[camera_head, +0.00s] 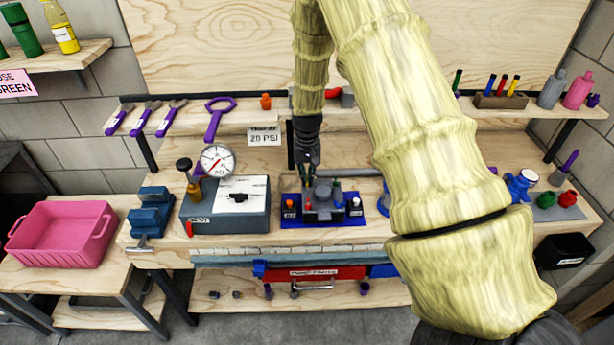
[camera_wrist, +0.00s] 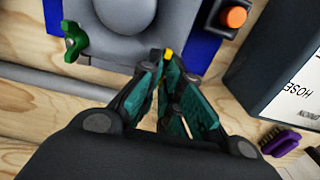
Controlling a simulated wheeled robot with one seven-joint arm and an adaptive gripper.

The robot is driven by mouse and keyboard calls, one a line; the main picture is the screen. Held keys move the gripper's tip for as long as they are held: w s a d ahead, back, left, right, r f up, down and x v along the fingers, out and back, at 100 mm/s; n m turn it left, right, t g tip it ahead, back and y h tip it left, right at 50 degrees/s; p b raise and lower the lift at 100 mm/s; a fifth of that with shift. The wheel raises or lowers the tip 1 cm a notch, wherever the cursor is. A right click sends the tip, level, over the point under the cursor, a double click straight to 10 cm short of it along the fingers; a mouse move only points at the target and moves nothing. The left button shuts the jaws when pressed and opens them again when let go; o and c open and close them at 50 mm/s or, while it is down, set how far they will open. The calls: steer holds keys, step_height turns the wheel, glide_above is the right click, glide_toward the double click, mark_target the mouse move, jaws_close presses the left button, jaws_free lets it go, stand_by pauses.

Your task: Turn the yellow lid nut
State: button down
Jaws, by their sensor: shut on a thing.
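The yellow lid nut (camera_wrist: 169,53) is a small yellow piece between my fingertips at the edge of the grey lid in the wrist view; most of it is hidden by the fingers. My gripper (camera_wrist: 164,60) is shut on it. In the head view my gripper (camera_head: 307,182) reaches down from behind to the grey filter housing (camera_head: 324,200), and the nut cannot be made out there. The housing's rounded grey lid (camera_wrist: 122,12) also shows in the wrist view. A green wing nut (camera_wrist: 75,43) sits at the lid's left in that view.
A grey pipe (camera_wrist: 50,83) lies on the bench near my gripper. A purple brush (camera_wrist: 280,140) lies close by.

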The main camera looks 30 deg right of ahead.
mark_target(307, 178)
steer(key=shift+w+d+r, duration=0.1)
steer(key=shift+w+r, duration=0.05)
steer(key=shift+w, duration=0.05)
steer(key=c, duration=1.7)
jaws_free()
steer(key=shift+o, duration=0.4)
steer(key=shift+s, duration=0.1)
step_height(307, 178, up, 12)
